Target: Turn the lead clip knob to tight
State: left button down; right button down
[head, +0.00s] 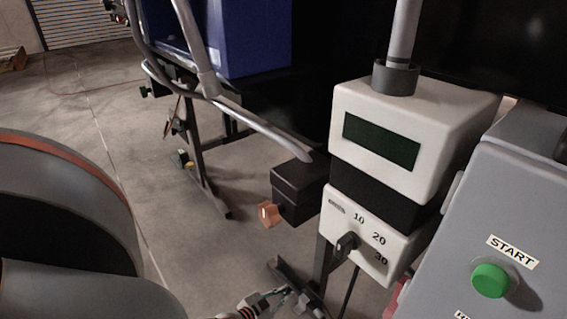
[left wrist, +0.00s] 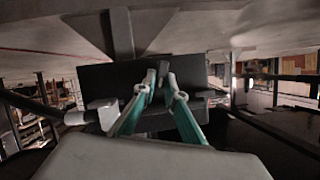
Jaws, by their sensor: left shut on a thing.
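My left gripper (head: 290,298) is low in the head view, at the bottom edge below the detector. In the left wrist view its two fingers (left wrist: 163,84) come together on a small dark knob in front of a dark box (left wrist: 100,76). This looks like the lead clip knob, mostly hidden between the fingertips. No mark showing how far it is turned can be made out. A pale clip-like piece (left wrist: 95,114) with a dark cable sits left of the fingers. My right gripper is in neither view.
The white detector head (head: 400,110) has a dark display and a black dial knob (head: 345,243) beside 10, 20 and 30. An orange knob (head: 270,213) sticks out to its left. A grey panel with a green START button (head: 490,280) stands at right. A blue bin (head: 250,40) is behind.

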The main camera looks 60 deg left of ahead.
pick_arm(q)
jog(key=shift+s+d+f+m+y, duration=0.2)
jog(key=shift+m+y, duration=0.1)
jog(key=shift+m, duration=0.2)
jog(key=shift+w+m+y+b, duration=0.15)
jog(key=shift+m+y+b, duration=0.5)
jog(key=shift+m, duration=0.15)
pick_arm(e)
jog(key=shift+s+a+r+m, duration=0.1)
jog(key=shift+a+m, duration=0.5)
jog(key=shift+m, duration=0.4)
pick_arm(q)
jog(key=c, duration=2.1)
grip_release()
jog(key=shift+v, duration=3.75)
